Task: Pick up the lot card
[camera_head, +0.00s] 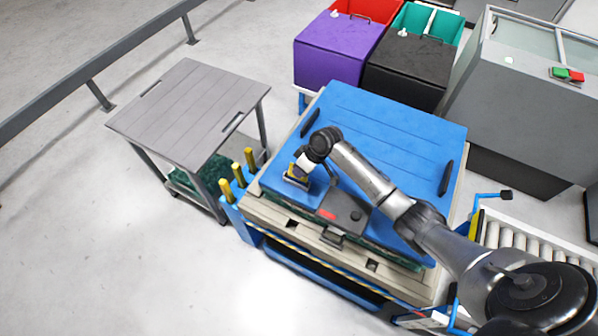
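My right arm reaches in from the lower right, and its gripper (299,168) is over the front left part of the blue-topped stack (385,120). A small pale and yellow piece with a dark lower edge shows at the gripper's tip. I cannot tell whether it is the lot card or part of the gripper, nor whether the fingers are open or shut. I cannot make out the lot card for sure. A flat dark grey item (343,208) with a red patch lies at the stack's front edge, beside my forearm. My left gripper is not in view.
A grey table (188,108) stands at left. Yellow-topped posts (238,174) rise at the stack's left side. Purple (335,48) and black (407,66) bins stand behind, a grey cabinet (525,100) at right, and a roller conveyor (510,240) at lower right. The left floor is clear.

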